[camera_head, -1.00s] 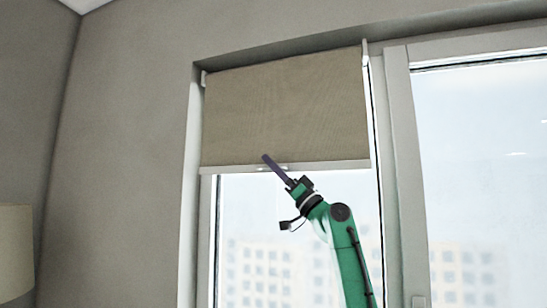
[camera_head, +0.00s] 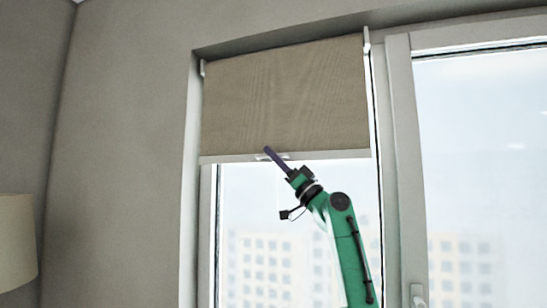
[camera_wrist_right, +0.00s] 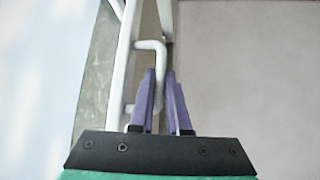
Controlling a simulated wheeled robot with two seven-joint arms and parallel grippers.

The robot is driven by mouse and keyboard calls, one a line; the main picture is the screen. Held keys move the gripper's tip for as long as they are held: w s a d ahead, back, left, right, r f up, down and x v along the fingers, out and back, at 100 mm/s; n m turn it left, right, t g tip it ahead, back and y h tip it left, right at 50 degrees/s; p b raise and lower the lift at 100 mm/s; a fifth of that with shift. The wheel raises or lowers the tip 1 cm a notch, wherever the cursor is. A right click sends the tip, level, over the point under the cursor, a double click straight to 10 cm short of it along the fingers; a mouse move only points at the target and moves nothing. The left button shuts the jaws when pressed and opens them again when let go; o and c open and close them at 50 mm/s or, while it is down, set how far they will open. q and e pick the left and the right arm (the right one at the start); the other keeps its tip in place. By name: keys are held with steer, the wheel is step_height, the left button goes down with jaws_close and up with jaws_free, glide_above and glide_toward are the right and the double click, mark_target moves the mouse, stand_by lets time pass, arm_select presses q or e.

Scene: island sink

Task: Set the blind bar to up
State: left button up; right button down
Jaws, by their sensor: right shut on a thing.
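The blind bar (camera_head: 335,154) is a pale strip along the bottom of the beige roller blind (camera_head: 290,95). The blind covers the upper part of the left window pane. My right gripper (camera_head: 267,151) reaches up from below, its dark purple fingers at the bar left of its middle. In the right wrist view my right gripper (camera_wrist_right: 160,73) is shut on the thin white bent handle (camera_wrist_right: 151,45) of the bar, which passes between the fingers. The fingers hide part of the handle. My left gripper is not in view.
The window frame post (camera_head: 404,150) stands right of the blind, with a white window handle (camera_head: 418,296) low on it. A grey wall (camera_head: 120,150) is at left, with a lampshade (camera_head: 16,240) at the lower left edge. The pane below the blind is clear beside my arm.

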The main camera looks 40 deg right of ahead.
steer(key=shift+r, duration=0.1)
stand_by(0.7)
step_height(320, 180, up, 3)
steer(key=shift+s+r, duration=0.1)
steer(key=shift+r, duration=0.6)
steer(key=c, duration=0.9)
jaws_free()
